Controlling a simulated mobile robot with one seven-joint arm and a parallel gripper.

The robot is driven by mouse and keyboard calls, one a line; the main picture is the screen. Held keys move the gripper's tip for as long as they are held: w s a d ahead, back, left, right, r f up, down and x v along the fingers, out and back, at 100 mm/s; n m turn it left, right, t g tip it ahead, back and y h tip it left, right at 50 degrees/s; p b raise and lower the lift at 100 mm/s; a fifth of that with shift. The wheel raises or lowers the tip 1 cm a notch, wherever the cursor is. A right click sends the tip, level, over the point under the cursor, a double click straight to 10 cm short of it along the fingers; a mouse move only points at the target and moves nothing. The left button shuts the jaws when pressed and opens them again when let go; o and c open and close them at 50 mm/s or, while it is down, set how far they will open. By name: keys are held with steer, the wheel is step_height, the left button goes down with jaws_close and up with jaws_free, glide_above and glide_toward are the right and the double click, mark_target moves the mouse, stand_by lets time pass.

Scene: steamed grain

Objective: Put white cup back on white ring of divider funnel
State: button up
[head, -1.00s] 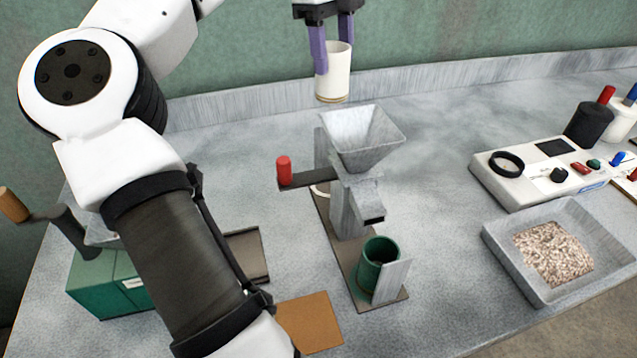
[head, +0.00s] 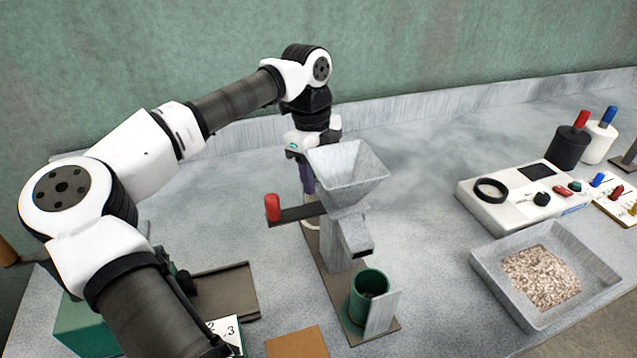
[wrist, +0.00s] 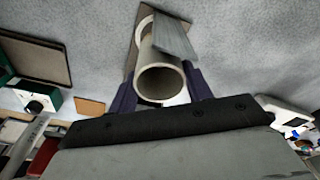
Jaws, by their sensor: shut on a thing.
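The white cup (wrist: 163,82) is between the purple fingers of my gripper (head: 308,180), which is shut on it. In the wrist view its open mouth faces the camera. In the head view the cup is mostly or wholly hidden behind the grey divider funnel (head: 347,170). My gripper points down behind and left of the funnel's hopper, low over the divider's base plate. A pale rim, seemingly the white ring (head: 311,225), shows at the left edge of this base. I cannot tell whether the cup touches the ring.
A red-knobbed lever (head: 272,208) sticks out left of the divider, close to my gripper. A green cup (head: 369,292) stands at the divider's front. A grey tray of grain (head: 545,275) and a white meter (head: 520,195) are at right.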

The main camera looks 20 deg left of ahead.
steer(key=shift+f, duration=1.65)
steer(key=shift+f, duration=0.1)
steer(key=shift+f, duration=0.15)
steer(key=o, duration=1.3)
steer(key=r, duration=0.4)
steer(key=a+r, duration=0.1)
steer(key=r, duration=0.3)
steer(key=r+b, duration=0.1)
steer(key=r, duration=0.3)
steer(key=shift+w+a+r, duration=0.15)
steer(key=shift+w+r, duration=0.1)
steer(key=shift+w, duration=0.05)
